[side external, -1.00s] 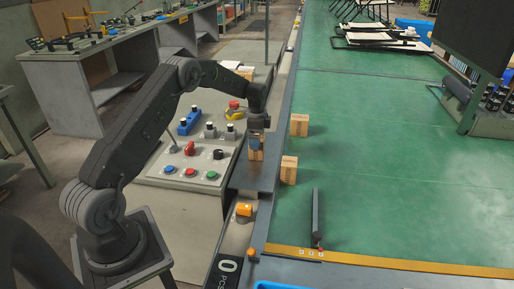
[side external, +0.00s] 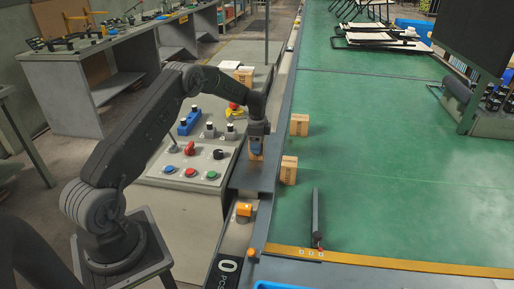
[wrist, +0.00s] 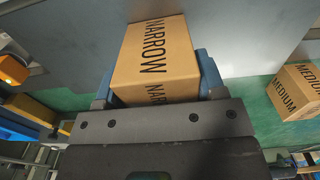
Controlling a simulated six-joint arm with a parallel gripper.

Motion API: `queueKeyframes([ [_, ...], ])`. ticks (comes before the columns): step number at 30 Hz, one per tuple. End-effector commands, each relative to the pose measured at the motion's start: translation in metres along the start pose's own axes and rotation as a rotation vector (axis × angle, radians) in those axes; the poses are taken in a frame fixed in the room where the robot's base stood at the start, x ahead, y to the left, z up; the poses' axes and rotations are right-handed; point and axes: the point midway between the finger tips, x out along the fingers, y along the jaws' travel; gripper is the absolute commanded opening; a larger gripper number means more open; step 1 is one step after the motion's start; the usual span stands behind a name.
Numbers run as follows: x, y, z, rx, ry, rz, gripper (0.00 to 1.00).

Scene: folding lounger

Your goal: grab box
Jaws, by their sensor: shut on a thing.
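A brown cardboard box marked NARROW (wrist: 155,55) fills the upper middle of the wrist view. My gripper (wrist: 157,85) has its blue fingers on both sides of this box and is shut on it. In the side view my gripper (side external: 257,147) points down with the small box (side external: 256,156) between its fingers, over the dark plate at the belt's left edge. I cannot tell whether the box touches the plate. Another box marked MEDIUM (wrist: 297,92) stands apart at the right of the wrist view.
Two more boxes stand on the green belt, a nearer one (side external: 288,170) and a farther one (side external: 299,125). The dark plate (side external: 252,182) adjoins the belt. A panel with colored buttons (side external: 191,171) lies to the left. A dark bar (side external: 316,215) stands at the front. The belt's middle is clear.

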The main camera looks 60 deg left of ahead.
Motion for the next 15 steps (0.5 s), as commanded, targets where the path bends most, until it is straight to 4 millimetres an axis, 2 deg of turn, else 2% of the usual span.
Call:
queueKeyframes([
  [3, -0.001, 0.000, 0.000, 0.000, 0.001, -0.001, 0.35],
  [11, -0.002, -0.001, 0.000, 0.000, 0.001, -0.002, 0.35],
  [15, -0.011, -0.001, 0.000, 0.000, 0.001, -0.003, 0.35],
])
